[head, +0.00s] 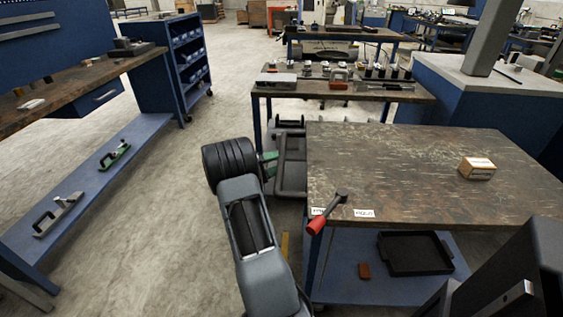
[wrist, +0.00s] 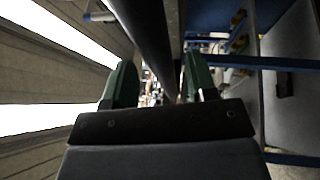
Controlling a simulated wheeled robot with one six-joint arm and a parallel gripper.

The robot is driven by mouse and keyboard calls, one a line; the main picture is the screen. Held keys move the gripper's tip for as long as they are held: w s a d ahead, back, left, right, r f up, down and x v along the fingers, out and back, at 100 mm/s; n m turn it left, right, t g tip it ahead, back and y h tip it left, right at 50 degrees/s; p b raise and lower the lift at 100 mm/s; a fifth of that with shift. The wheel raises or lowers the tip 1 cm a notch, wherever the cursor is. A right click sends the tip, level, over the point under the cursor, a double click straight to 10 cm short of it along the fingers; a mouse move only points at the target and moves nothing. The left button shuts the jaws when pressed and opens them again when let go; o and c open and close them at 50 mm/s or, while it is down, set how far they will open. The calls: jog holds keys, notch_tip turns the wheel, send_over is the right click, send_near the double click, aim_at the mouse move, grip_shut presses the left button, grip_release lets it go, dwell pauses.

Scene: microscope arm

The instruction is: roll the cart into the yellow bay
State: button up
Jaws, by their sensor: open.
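A cart-like bench with a worn dark wooden top (head: 400,160) stands at the right, with a blue lower shelf (head: 345,275). A lever with a red grip (head: 316,225) sits at its near left corner, beside two small white labels whose text I cannot read surely. A short yellow strip (head: 284,245) shows on the floor, partly hidden by my arm; the rest of any yellow bay is not visible. My gripper (head: 268,165) is left of the bench, above the floor. In the wrist view its green fingers (wrist: 160,82) are apart. A dark bar (wrist: 150,35) appears between or beyond them; contact is unclear.
A small cardboard box (head: 477,168) is on the bench top; a black tray (head: 414,253) and a brown block (head: 365,270) are on its shelf. A bench with several small parts (head: 285,92) stands behind. A blue workbench (head: 80,85) lines the left.

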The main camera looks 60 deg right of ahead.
jog(key=shift+x, duration=1.35)
grip_shut()
jog(key=shift+w, duration=0.1)
